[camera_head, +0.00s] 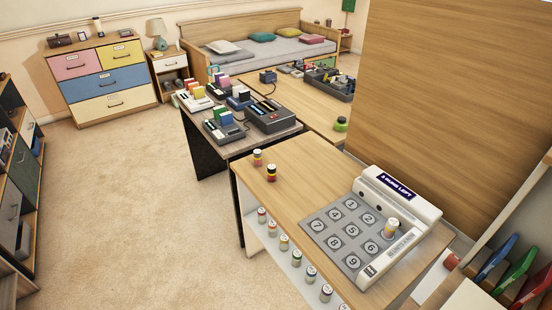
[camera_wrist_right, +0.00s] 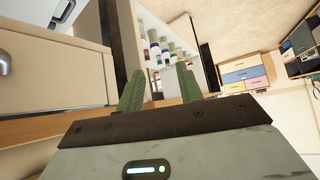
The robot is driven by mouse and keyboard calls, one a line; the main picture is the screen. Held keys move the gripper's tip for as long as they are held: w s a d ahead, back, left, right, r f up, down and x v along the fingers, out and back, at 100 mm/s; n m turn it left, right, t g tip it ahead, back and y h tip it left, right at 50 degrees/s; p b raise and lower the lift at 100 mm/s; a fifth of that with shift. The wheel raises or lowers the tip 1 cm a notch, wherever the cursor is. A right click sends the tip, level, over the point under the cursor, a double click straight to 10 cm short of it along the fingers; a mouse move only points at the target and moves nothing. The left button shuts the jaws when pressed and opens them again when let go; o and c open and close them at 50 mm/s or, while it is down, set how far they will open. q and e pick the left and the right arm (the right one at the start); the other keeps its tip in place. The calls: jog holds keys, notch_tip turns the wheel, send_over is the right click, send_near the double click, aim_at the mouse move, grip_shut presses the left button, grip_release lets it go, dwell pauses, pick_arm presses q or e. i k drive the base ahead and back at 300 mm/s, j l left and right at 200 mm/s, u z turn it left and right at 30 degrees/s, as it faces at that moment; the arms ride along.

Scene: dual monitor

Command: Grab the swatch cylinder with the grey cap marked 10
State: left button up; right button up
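Several small swatch cylinders stand in a row on the white shelf under the near wooden table, one of them mid-row (camera_head: 284,242). Two more, a rear one (camera_head: 257,158) and a front one (camera_head: 271,173), stand on the tabletop's left corner. Another cylinder (camera_head: 391,228) stands on the white device by the number pad. The cap numbers are too small to read, so I cannot tell which is marked 10. My right gripper (camera_wrist_right: 161,90) is open and empty in the right wrist view, with shelf cylinders (camera_wrist_right: 165,50) beyond its fingers. My left gripper is not in view.
The near table (camera_head: 290,180) holds the white device (camera_head: 400,205) with a numbered grey pad (camera_head: 345,235). A tall wooden panel (camera_head: 450,90) stands behind it. A darker table (camera_head: 215,150) with electronics stands further back. Carpet (camera_head: 120,210) on the left is clear.

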aim_at(258, 156)
jog(key=i+j+z, duration=0.1)
jog(key=z, duration=0.25)
jog(key=j+z, duration=0.2)
jog(key=z, duration=0.15)
jog(key=i+j+z, duration=0.1)
jog(key=z, duration=0.25)
jog(key=j+z, duration=0.5)
jog(key=j, duration=0.5)
jog(key=j+z, duration=0.2)
jog(key=j, duration=0.75)
jog(key=k+j, duration=0.1)
jog(key=j, duration=1.6)
jog(key=k+z, duration=0.05)
